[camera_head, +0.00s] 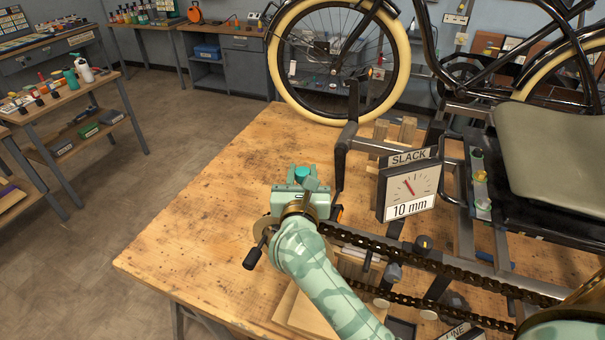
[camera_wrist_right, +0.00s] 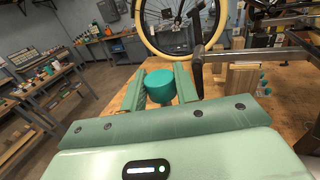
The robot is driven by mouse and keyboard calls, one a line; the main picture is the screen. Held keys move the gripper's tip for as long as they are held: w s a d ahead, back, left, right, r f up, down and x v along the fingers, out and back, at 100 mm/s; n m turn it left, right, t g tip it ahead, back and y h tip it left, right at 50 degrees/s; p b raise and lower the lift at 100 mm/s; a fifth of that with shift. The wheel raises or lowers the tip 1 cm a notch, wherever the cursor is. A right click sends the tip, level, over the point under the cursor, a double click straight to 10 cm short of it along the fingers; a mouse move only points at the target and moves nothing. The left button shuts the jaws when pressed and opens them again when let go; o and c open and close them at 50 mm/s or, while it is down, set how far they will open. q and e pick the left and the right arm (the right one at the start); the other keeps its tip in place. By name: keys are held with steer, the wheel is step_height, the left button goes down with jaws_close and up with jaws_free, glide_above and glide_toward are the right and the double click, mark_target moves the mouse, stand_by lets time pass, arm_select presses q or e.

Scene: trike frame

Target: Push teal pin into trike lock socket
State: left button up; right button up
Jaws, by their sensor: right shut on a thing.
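My right gripper (camera_head: 302,176) is over the wooden workbench, left of the trike frame (camera_head: 470,200). In the right wrist view its fingers (camera_wrist_right: 160,90) are shut on the teal pin (camera_wrist_right: 160,86). The pin's round teal head shows between the fingers, and it also shows in the head view (camera_head: 302,172). The pin's lower part is hidden by the gripper. I cannot pick out the lock socket; my gripper and arm cover the part of the frame just below the pin. My left gripper is not in view.
A slack gauge (camera_head: 409,190) reading 10 mm stands right of my gripper. A chain (camera_head: 440,265) runs right from beneath my wrist. A crank handle (camera_head: 256,250) is close at the left. A cream-tyred wheel (camera_head: 338,60) stands behind. The workbench (camera_head: 200,230) is bare at the left.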

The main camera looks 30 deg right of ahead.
steer(key=shift+f+b, duration=1.15)
steer(key=shift+f, duration=0.25)
steer(key=o, duration=1.1)
steer(key=shift+o, duration=0.2)
steer(key=shift+s, duration=0.1)
steer(key=v, duration=0.7)
steer(key=shift+s+a+r, duration=0.1)
steer(key=shift+s+a, duration=0.05)
